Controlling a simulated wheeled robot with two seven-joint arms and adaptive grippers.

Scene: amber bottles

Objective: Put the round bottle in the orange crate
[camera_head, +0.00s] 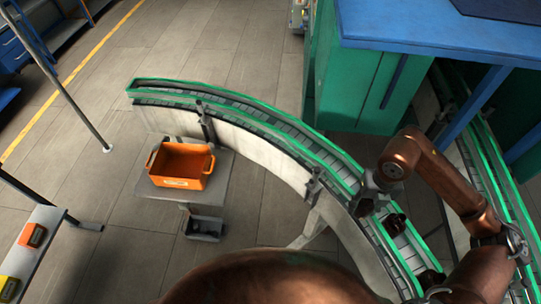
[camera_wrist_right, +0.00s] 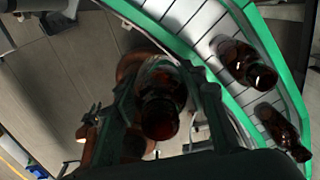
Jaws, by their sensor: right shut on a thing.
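My right gripper (camera_head: 368,192) is over the inner edge of the curved conveyor in the head view. In the right wrist view its fingers (camera_wrist_right: 163,112) are shut on a dark amber bottle (camera_wrist_right: 160,100), whose round body and neck show between them. In the head view this bottle is mostly hidden or too dark to make out. The orange crate (camera_head: 182,181) stands at the left on a small grey platform and looks empty. The gripper and bottle are well to the right of the crate. My left gripper is not in view.
The green-railed conveyor (camera_head: 265,122) curves between the gripper and the crate's far side. Two more amber bottles stay on it, one nearer (camera_wrist_right: 247,64) and one farther (camera_wrist_right: 284,131). A grey bin (camera_head: 204,228) sits below the crate. A blue-topped green cabinet (camera_head: 350,85) stands behind.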

